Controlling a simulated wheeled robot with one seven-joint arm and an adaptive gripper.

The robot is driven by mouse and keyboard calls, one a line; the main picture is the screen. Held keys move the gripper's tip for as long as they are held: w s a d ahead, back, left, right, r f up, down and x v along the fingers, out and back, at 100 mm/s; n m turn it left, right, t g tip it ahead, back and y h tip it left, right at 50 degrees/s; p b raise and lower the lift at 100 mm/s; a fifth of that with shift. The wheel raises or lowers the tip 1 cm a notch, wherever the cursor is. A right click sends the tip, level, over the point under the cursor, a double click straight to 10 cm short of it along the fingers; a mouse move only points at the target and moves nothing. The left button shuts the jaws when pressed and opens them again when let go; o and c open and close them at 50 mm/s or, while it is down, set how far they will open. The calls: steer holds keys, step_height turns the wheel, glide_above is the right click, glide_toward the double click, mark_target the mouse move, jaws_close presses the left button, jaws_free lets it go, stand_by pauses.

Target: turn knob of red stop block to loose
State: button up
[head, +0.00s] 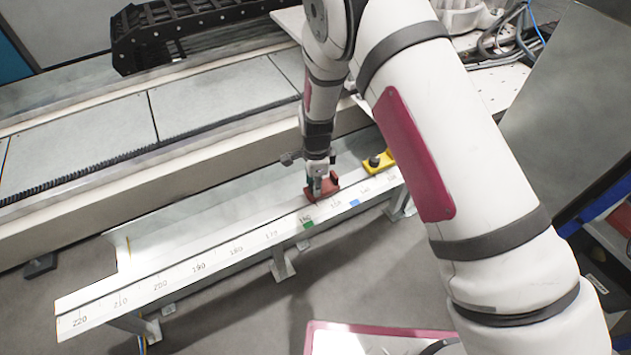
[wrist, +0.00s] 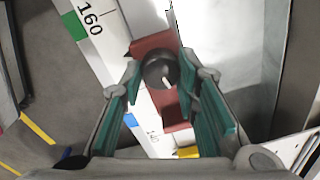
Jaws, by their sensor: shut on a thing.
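The red stop block (head: 327,187) sits on the white numbered rail near the 160 mark, below my arm in the head view. In the wrist view the red block (wrist: 153,45) lies across the rail, with a round dark knob (wrist: 158,69) on top bearing a short pale mark. The mark points down and slightly right in the picture. My gripper (wrist: 160,78) is shut on the knob, with a fingertip at each side of it. In the head view my gripper (head: 317,184) points down at the block and hides most of the knob.
A yellow block (head: 378,162) with a dark knob stands on the rail to the right. Green (head: 308,225) and blue (head: 354,203) marks are on the scale. The numbered rail (head: 130,292) is clear to the left. A long machine bed runs behind it.

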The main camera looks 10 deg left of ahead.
steer(key=n, duration=0.5)
steer(key=shift+n+p, duration=0.3)
steer(key=n, duration=0.5)
steer(key=shift+w, duration=0.1)
steer(key=n, duration=0.5)
steer(key=shift+g, duration=0.3)
steer(key=shift+a+n, duration=0.1)
steer(key=shift+n, duration=2.4)
steer(key=o, duration=1.2)
steer(key=shift+c, duration=0.2)
